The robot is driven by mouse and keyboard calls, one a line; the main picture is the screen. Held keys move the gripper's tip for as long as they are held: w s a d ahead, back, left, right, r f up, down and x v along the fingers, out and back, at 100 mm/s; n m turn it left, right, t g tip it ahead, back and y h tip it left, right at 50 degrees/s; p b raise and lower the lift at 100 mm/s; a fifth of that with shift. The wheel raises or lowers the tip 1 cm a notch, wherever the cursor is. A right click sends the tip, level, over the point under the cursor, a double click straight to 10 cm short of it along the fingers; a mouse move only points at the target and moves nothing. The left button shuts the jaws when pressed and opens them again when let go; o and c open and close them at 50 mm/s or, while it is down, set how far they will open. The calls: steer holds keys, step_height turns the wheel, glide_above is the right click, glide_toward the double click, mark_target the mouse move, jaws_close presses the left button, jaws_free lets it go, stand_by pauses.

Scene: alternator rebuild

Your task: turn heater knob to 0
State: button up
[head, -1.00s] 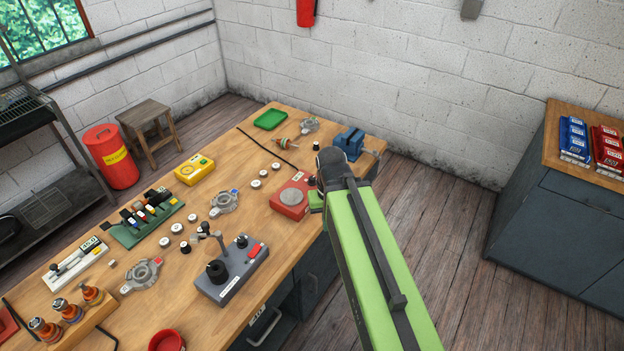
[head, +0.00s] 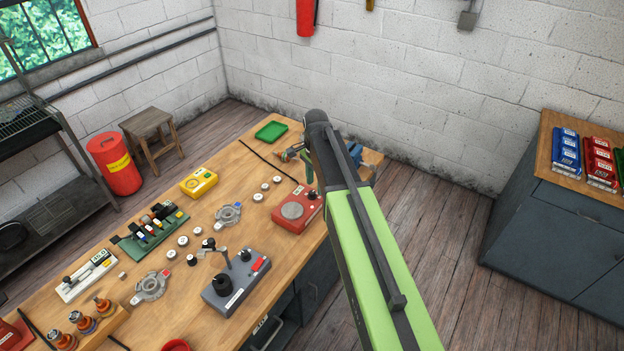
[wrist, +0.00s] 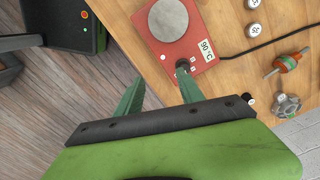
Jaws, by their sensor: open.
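The heater is a red box with a round grey plate (head: 297,209) near the right edge of the workbench. It also shows at the top of the wrist view (wrist: 172,38), with a "90°C" label beside its dark knob (wrist: 182,64). My gripper (wrist: 162,77) is open, with two green fingers spread apart. The right fingertip lies at the knob in the wrist view; I cannot tell if it touches. The left fingertip is off to the left, over the floor in the picture. The knob's pointer and setting are too small to read.
A black cable runs from the heater across the bench (wrist: 232,80). White round parts (head: 266,186), an orange rotor (wrist: 286,63) and a metal housing (wrist: 287,104) lie nearby. A grey press-like device (head: 236,280) stands in front of the heater.

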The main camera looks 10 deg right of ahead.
step_height(320, 180, up, 8)
steer(key=p, duration=0.6)
glide_above(312, 192)
steer(key=shift+m, duration=0.3)
step_height(312, 192, down, 17)
steer(key=b, duration=1.8)
steer(key=shift+f, duration=0.1)
steer(key=shift+c, duration=0.5)
jaws_close()
